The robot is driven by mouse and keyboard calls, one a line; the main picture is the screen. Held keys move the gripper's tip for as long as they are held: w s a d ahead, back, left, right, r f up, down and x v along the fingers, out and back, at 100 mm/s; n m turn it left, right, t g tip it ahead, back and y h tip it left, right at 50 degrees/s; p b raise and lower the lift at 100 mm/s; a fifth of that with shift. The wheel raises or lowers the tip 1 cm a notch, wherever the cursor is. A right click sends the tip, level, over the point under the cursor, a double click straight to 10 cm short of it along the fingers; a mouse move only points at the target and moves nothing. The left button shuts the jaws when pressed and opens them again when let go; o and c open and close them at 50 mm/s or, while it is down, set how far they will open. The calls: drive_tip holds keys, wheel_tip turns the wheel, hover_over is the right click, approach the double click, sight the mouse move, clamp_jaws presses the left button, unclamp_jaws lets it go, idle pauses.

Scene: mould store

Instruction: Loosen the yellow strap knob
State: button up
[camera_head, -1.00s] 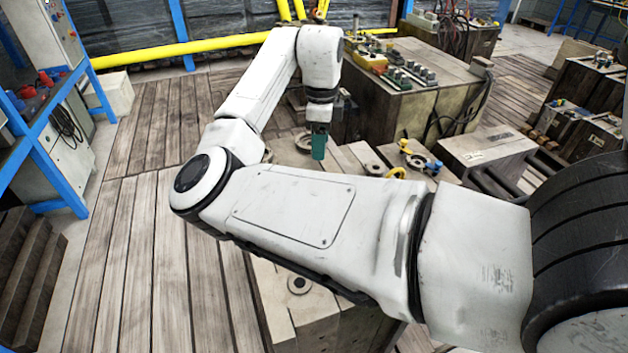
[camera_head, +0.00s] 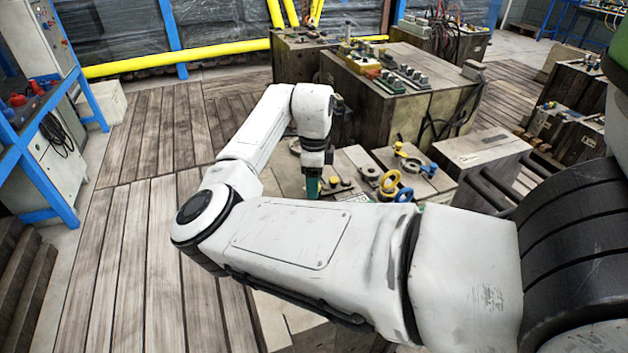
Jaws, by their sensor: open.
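A yellow wheel-shaped knob (camera_head: 390,181) stands on the wooden block tops just behind my forearm, with a blue ring-shaped knob (camera_head: 404,194) touching or overlapping it at its right. A smaller yellow knob (camera_head: 398,146) sits farther back on a metal fitting. I cannot tell which yellow one is the strap knob, and no strap shows clearly. My gripper (camera_head: 312,188) points down with teal fingers, left of both yellow knobs and apart from them. It is open, and nothing shows between its fingers. My forearm hides the fingertips' lower end and the front of the blocks.
A large wooden crate (camera_head: 440,107) with small fittings on top stands behind the blocks. A grey block (camera_head: 480,148) is at the right, beside dark rollers. A blue-framed bench (camera_head: 48,180) stands at the left. The plank floor (camera_head: 130,235) at the left is clear.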

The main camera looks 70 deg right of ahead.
drive_tip(key=c, duration=1)
drive_tip(key=shift+c, duration=0.2)
